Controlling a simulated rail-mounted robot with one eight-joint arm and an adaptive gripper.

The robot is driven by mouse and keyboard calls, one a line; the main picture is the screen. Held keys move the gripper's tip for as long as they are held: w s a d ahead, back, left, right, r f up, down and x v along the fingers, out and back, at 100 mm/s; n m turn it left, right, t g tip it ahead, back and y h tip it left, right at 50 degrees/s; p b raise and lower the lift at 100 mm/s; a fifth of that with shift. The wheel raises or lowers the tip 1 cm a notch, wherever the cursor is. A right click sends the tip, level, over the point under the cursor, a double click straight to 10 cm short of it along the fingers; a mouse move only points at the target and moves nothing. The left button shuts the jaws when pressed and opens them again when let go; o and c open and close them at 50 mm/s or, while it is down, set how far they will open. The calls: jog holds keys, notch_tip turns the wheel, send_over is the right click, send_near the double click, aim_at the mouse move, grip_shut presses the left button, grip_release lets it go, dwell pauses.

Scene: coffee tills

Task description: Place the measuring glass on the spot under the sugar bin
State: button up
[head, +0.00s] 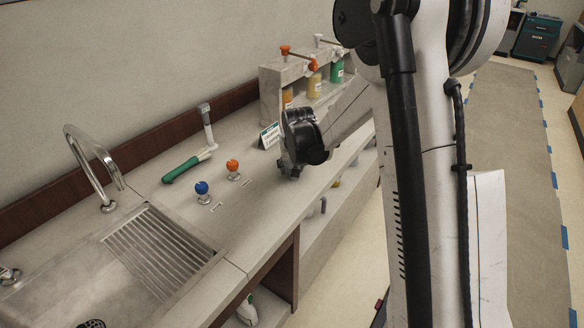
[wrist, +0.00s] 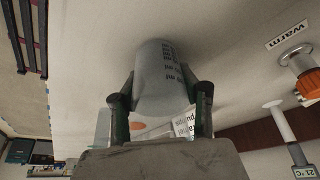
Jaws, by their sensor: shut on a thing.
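The measuring glass (wrist: 165,72) is a grey, see-through cylinder with ml markings. In the wrist view it sits between the two fingers of my gripper (wrist: 158,92), which is shut on it. In the head view my gripper (head: 296,152) is over the counter, in front of the dispenser stand, and the glass is hidden there. I cannot tell whether the glass touches the counter. No bin in view can be made out as the sugar bin, and the spot under it cannot be made out.
The dispenser stand (head: 272,92) holds several coloured bottles behind my gripper. A small sign (head: 269,136) stands just left of it. A blue knob (head: 202,188), an orange knob (head: 233,166) and a green-handled tool (head: 182,168) are farther left, before the sink (head: 160,250).

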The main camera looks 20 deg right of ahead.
jog(key=shift+f, duration=0.1)
jog(key=shift+f, duration=0.1)
jog(key=o, duration=1.1)
jog(key=shift+c, duration=0.2)
jog(key=shift+r, duration=0.2)
